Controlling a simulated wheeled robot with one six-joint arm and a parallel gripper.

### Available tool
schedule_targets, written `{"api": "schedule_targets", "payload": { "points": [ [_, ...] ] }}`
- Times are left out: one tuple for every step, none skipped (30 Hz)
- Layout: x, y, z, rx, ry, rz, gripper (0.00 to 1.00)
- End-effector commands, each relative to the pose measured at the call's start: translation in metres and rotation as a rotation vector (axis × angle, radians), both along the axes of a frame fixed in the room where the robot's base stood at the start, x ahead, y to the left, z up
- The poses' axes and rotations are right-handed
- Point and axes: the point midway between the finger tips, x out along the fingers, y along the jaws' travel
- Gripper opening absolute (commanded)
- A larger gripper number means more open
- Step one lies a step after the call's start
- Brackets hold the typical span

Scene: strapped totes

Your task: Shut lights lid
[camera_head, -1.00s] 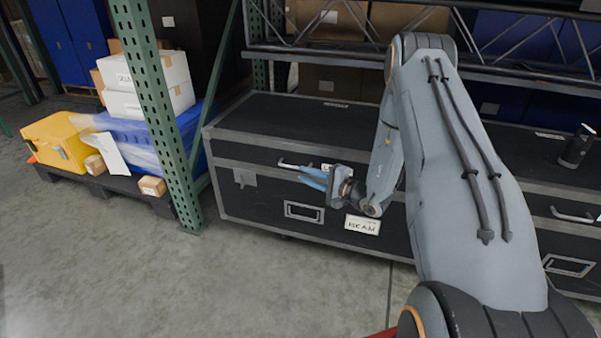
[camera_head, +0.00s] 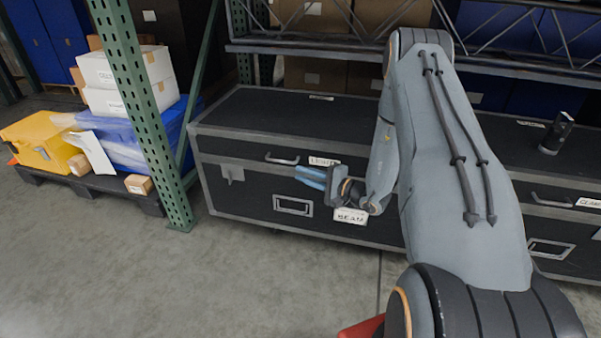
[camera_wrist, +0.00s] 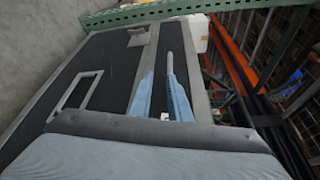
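A black flight case with grey edges (camera_head: 225,200) stands on the floor in the head view. Its lid (camera_head: 300,115) lies flat on top and looks down, though I cannot tell whether a thin gap remains. The label on the front (camera_head: 325,161), partly hidden by my gripper, seems to read LIGHTS. A lower plate (camera_head: 350,217) reads BEAM. A silver handle (camera_head: 282,158) is on the upper front. My gripper (camera_head: 299,173) is in front of the case, just right of and below the handle. In the wrist view its blue fingers (camera_wrist: 161,80) are apart, with a pale bar beyond them.
A second black case (camera_head: 535,195) stands at right, with a dark cylinder (camera_head: 556,133) on top. A green rack post (camera_head: 150,120) stands left of the cases. A pallet with a yellow box (camera_head: 40,140) and white boxes is further left. Floor in front is clear.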

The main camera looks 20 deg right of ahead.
Motion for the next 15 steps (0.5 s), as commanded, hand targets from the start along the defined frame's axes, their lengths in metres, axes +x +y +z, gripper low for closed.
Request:
{"api": "schedule_targets", "payload": {
  "points": [
    [-0.003,-0.002,-0.001,0.001,0.001,-0.001,0.17],
    [-0.004,-0.003,-0.001,0.001,0.001,0.0,0.17],
    [-0.006,-0.005,-0.002,-0.001,0.001,0.0,0.17],
    [-0.008,-0.006,-0.002,0.0,0.0,-0.001,0.17],
    [-0.009,-0.007,-0.002,0.0,0.0,-0.001,0.17],
    [-0.011,-0.009,-0.003,0.0,0.0,-0.002,0.17],
    [-0.012,-0.01,-0.003,0.0,0.0,-0.002,0.17],
    [-0.014,-0.011,-0.003,0.0,0.0,-0.001,0.17],
    [-0.016,-0.012,-0.004,0.0,0.0,-0.001,0.17],
    [-0.018,-0.013,-0.004,0.0,0.0,0.0,0.17],
    [-0.019,-0.014,-0.005,0.0,0.0,0.0,0.17],
    [-0.021,-0.016,-0.005,0.0,0.0,0.0,0.17],
    [-0.023,-0.017,-0.006,0.0,0.0,-0.001,0.17],
    [-0.024,-0.018,-0.006,0.001,0.001,-0.001,0.17],
    [-0.026,-0.02,-0.007,0.001,0.001,-0.001,0.17]
  ]
}}
